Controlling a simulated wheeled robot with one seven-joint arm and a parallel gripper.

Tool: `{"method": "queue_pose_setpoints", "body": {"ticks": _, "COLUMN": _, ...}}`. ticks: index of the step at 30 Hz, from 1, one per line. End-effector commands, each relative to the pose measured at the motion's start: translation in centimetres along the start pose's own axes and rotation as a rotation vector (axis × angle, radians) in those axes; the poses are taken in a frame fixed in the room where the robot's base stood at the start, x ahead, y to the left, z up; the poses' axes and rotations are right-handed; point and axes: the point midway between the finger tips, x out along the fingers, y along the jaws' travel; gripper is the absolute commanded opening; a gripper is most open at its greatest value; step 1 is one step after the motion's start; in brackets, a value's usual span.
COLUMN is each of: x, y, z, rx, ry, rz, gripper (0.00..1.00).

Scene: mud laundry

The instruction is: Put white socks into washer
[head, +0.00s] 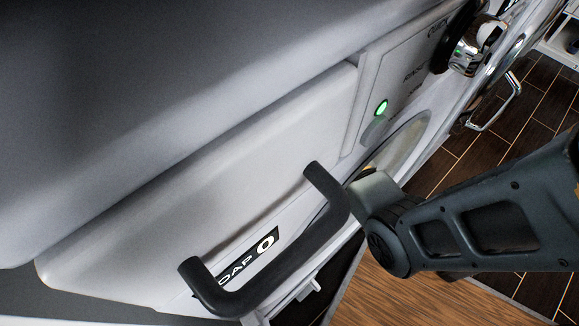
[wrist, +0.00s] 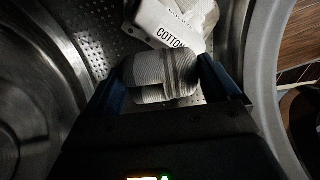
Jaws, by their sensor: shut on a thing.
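In the wrist view, my gripper (wrist: 166,78) is inside the washer's perforated metal drum (wrist: 95,40). Its two blue-sided fingers are closed on rolled socks (wrist: 155,80), ribbed whitish-grey with darker grey stripes. Just beyond them lies a white bundle with a band marked "COTTON" (wrist: 175,30), close to or touching the held socks; I cannot tell which. In the head view, the white washer (head: 210,170) fills the left and middle, and my arm reaches to its round opening (head: 405,145). The gripper and socks are hidden there.
A dark handle (head: 270,285) sticks out from the soap drawer near my arm. A green light (head: 381,107) glows on the panel. The opening's pale rim (wrist: 265,70) curves close on the right in the wrist view. Dark tiled floor (head: 540,100) lies at right.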

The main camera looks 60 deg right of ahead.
Motion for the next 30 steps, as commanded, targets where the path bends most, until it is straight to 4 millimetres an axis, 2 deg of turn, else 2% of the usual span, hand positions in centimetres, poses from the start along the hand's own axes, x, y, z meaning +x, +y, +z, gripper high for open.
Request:
{"method": "queue_pose_setpoints", "body": {"ticks": 1, "x": 0.8, "y": 0.0, "z": 0.1, "rx": 0.000, "ry": 0.000, "rz": 0.001, "gripper": 0.59}}
{"method": "queue_pose_setpoints", "body": {"ticks": 7, "x": 2.1, "y": 0.0, "z": 0.3, "rx": 0.000, "ry": 0.000, "rz": 0.001, "gripper": 0.59}}
{"method": "queue_pose_setpoints", "body": {"ticks": 13, "x": 4.8, "y": 0.0, "z": 0.6, "rx": 0.000, "ry": 0.000, "rz": -0.001, "gripper": 0.59}}
{"method": "queue_pose_setpoints", "body": {"ticks": 30, "x": 5.7, "y": 0.0, "z": 0.7, "rx": -0.001, "ry": 0.000, "rz": 0.001, "gripper": 0.59}}
